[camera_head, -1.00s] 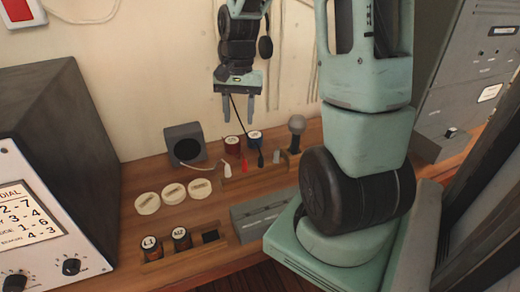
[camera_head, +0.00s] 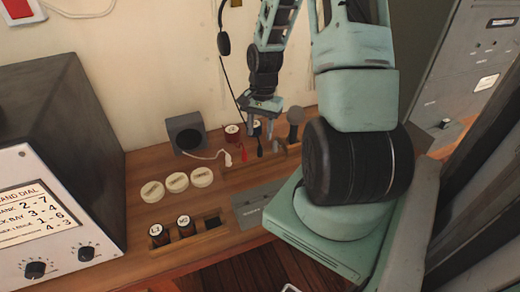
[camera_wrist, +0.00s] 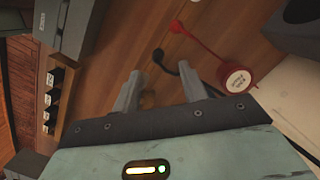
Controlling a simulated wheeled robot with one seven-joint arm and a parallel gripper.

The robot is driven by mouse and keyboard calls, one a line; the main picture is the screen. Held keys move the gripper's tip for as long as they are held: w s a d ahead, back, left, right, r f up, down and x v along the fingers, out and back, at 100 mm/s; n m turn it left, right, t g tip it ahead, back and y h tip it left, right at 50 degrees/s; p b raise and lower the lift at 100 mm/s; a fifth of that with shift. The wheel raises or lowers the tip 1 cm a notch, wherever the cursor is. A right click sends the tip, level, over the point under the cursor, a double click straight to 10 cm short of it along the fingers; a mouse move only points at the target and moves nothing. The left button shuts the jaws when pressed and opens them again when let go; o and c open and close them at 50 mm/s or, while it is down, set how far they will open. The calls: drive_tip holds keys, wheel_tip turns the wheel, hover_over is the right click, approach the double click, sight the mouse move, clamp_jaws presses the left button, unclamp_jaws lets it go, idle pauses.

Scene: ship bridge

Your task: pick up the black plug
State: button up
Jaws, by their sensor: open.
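The black plug (camera_head: 260,151) stands in the wooden strip on the desk, just below my gripper (camera_head: 264,130). In the wrist view the black plug (camera_wrist: 158,57) shows its dark end just beyond and between my fingertips (camera_wrist: 160,80), with its cord curving away to the right. My fingers are apart and nothing is between them. A red plug (camera_wrist: 177,27) with a red cord is close to the black plug. It also shows in the head view (camera_head: 244,153), left of the black plug. A white plug (camera_head: 228,158) stands farther left.
A red reel (camera_head: 232,134) with a white lid stands behind the plugs, and a dark speaker box (camera_head: 187,134) is to its left. A grey microphone (camera_head: 295,120) stands close on the right. Three round white discs (camera_head: 177,182) lie in front.

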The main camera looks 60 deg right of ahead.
sight(260, 153)
drive_tip(key=shift+s+a+f+p, duration=0.2)
drive_tip(key=shift+f+p, duration=0.3)
drive_tip(key=shift+f, duration=0.9)
drive_tip(key=shift+s+a+f+p, duration=0.15)
drive_tip(key=shift+f+p, duration=0.35)
drive_tip(key=shift+f, duration=0.9)
drive_tip(key=shift+w, duration=0.1)
clamp_jaws()
